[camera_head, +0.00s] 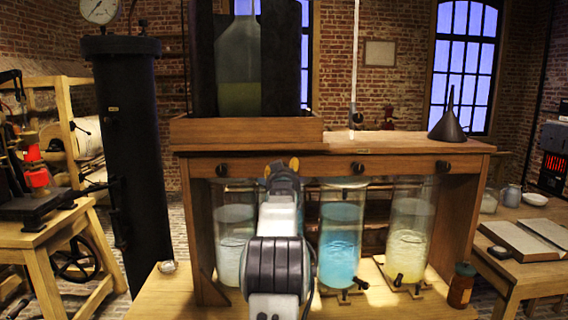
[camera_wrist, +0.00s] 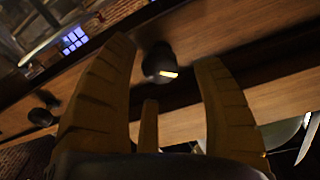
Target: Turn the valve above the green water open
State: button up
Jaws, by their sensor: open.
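A dark round valve knob (camera_wrist: 156,60) with a small bright yellow-white mark shows between my fingers in the wrist view, on the wooden beam (camera_head: 400,167). My gripper (camera_wrist: 165,50) is open, with one finger on each side of the knob; I cannot tell whether they touch it. In the head view my gripper (camera_head: 281,170) is in front of the beam and hides that knob. Other black knobs are at the left (camera_head: 221,170), right of my gripper (camera_head: 358,168) and far right (camera_head: 442,166). My arm covers the space below my gripper; no clearly green water shows in the jars.
Under the beam stand a jar of pale water (camera_head: 234,238), a jar of blue water (camera_head: 340,240) and a jar of yellow water (camera_head: 408,238). A brown bottle (camera_head: 461,285) stands at the right front. A black funnel (camera_head: 449,122) stands on top.

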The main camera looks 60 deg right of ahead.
jog(key=shift+p+x, duration=0.5)
jog(key=shift+x, duration=0.85)
jog(key=c, duration=1.2)
